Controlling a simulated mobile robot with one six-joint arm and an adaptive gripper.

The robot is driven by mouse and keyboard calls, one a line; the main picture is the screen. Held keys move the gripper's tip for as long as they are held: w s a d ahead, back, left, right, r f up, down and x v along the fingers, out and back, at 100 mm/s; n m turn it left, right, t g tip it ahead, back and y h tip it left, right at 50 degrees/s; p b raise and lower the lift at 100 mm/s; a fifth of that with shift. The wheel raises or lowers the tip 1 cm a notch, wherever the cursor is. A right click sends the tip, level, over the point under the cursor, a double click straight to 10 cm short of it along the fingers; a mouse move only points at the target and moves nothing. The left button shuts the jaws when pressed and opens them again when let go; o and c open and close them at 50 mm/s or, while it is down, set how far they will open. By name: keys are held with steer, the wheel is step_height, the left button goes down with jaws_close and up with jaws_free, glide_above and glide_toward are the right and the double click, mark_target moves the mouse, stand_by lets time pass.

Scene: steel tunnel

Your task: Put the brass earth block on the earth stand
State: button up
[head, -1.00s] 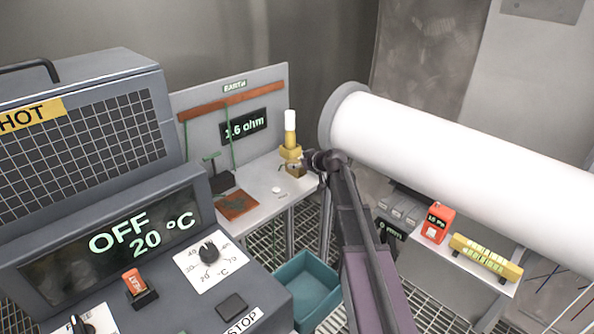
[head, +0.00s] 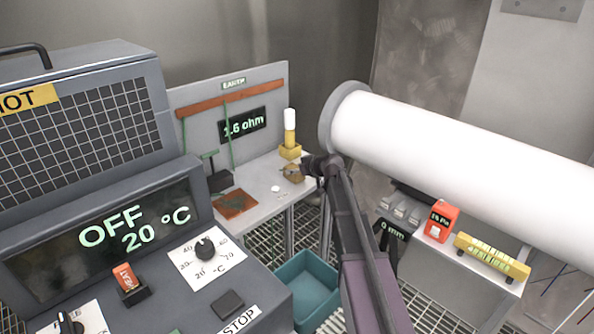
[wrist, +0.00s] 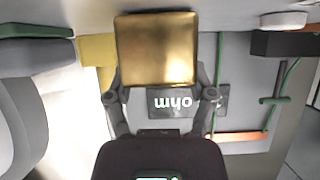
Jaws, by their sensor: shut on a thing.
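My gripper (head: 305,170) is shut on the brass earth block (wrist: 157,50), a square gold block between my fingers in the wrist view. In the head view the block (head: 292,173) is small, over the right front part of a grey bench (head: 262,188). I cannot tell whether it touches the bench. The bench has an upright panel (head: 185,100) marked EARTH, with a copper bar (head: 230,90) and a display (head: 243,123) reading 1.6 ohm. A copper plate (head: 236,204) lies at the bench's left front.
A yellow-based post with a white top (head: 290,135) stands just behind the block. A small white disc (head: 276,189) lies on the bench. A teal bin (head: 304,285) is below. A big white cylinder (head: 450,160) is right of my arm, a control console (head: 110,240) left.

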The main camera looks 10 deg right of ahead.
steer(key=o, duration=1.3)
steer(key=shift+c, duration=0.2)
steer(key=shift+r, duration=0.1)
steer(key=p+v, duration=0.5)
steer(key=v, duration=0.7)
steer(key=shift+p, duration=0.35)
